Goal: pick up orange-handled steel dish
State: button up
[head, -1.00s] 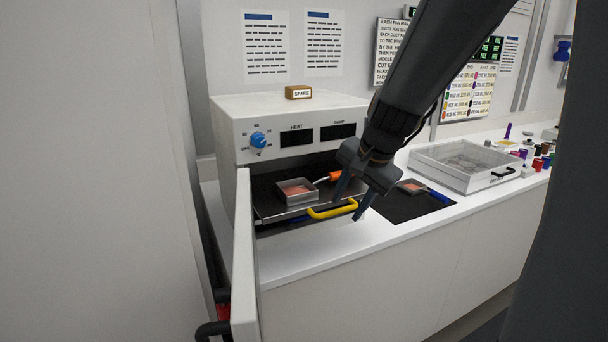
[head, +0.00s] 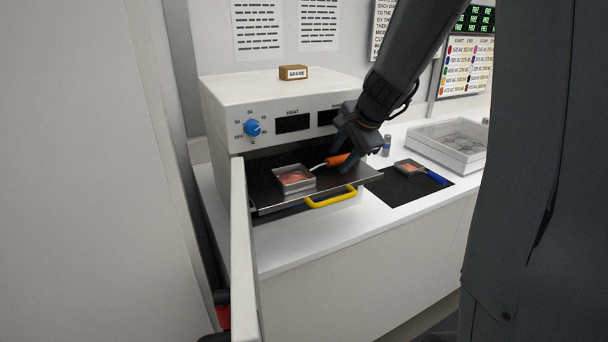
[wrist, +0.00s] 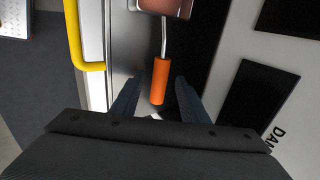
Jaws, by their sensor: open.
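The orange-handled steel dish (head: 294,180) is a square metal pan with pinkish contents. It sits on the pulled-out tray of the oven, and its orange handle (head: 338,159) points right. In the wrist view the orange handle (wrist: 160,81) lies between the two fingertips, with the dish (wrist: 165,6) cut off at the top edge. My gripper (head: 345,166) is open at the handle's end; its fingers also show in the wrist view (wrist: 156,98), one on each side of the handle. I see no finger touching it.
The oven (head: 285,95) stands behind, with its door (head: 242,255) open at the left. A yellow handle (head: 331,197) fronts the tray (head: 262,203). A blue-handled dish (head: 409,167) rests on a dark mat (head: 398,190) to the right. A clear-lidded box (head: 450,142) stands beyond.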

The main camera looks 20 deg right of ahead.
jog(key=shift+w+a+f, duration=0.1)
jog(key=shift+w+f, duration=0.1)
jog(key=shift+f, duration=0.1)
grip_shut()
jog(key=shift+r, duration=0.2)
